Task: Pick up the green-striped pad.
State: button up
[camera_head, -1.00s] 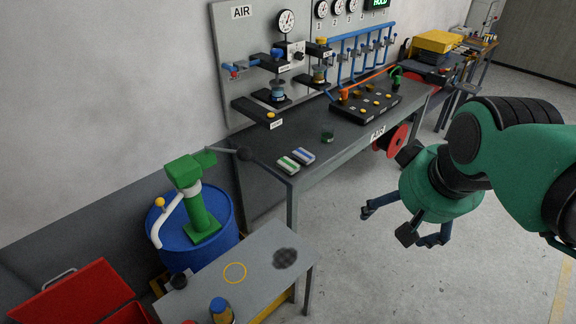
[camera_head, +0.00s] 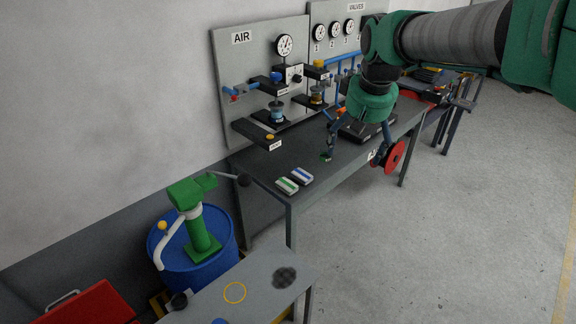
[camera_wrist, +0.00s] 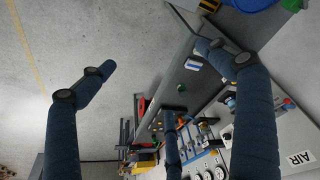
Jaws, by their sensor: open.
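The green-striped pad (camera_head: 286,185) is white with a green stripe and lies flat near the left front corner of the dark bench top (camera_head: 262,171). A similar blue-striped pad (camera_head: 301,176) lies close at its right; it also shows in the wrist view (camera_wrist: 193,65). My gripper (camera_head: 357,154) is open and empty, pointing down, right of the pads and above the bench's front edge. In the wrist view its fingers (camera_wrist: 157,56) are spread wide. The right finger's tip lies close to the pads there, and I cannot make out the green-striped pad clearly.
A gauge panel (camera_head: 258,57) with valve blocks stands behind the bench. A red reel (camera_head: 395,157) hangs at its front. A grey table (camera_head: 258,267) stands in front.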

jog(key=w+a+f+n+g+p, duration=0.1)
jog(key=w+a+f, duration=0.1)
jog(key=w, duration=0.5)
jog(key=w+a+f+n+p, duration=0.1)
jog(key=w+a+p, duration=0.1)
jog(key=w, duration=0.6)
jog(key=n+g+p, duration=0.2)
jog(key=n+p, duration=0.2)
jog(key=p, duration=0.2)
send_over(289, 182)
notch_tip(289, 182, down, 29)
jog(key=shift+r, duration=0.2)
jog(key=shift+f, duration=4.3)
jog(key=shift+f, duration=0.15)
